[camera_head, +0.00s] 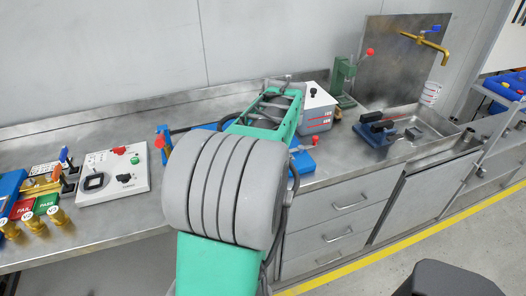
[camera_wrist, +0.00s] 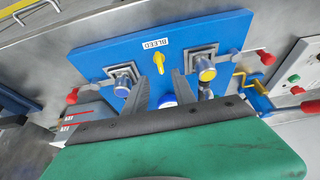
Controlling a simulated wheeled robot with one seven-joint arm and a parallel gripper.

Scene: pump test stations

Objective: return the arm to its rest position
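My arm, with teal links and a thick grey joint, reaches over the bench in the head view. My gripper (camera_wrist: 166,80) shows in the wrist view as two dark fingers with a gap between them. It is open and I see nothing held in it. The fingers point at a blue panel (camera_wrist: 105,62) labelled BLEED. A yellow lever (camera_wrist: 158,60) on the panel is just past the fingertips. A blue and white round part (camera_wrist: 168,100) shows between the fingers, partly hidden. I cannot tell if the fingers touch anything. In the head view my arm hides the gripper.
The steel bench (camera_head: 120,218) runs along the wall. A white control box (camera_head: 113,174) and PASS/FAIL bins (camera_head: 35,206) stand left. A grey container (camera_head: 318,108), green press (camera_head: 343,75), blue vise (camera_head: 377,133) and sink (camera_head: 433,127) with brass tap (camera_head: 425,40) stand right.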

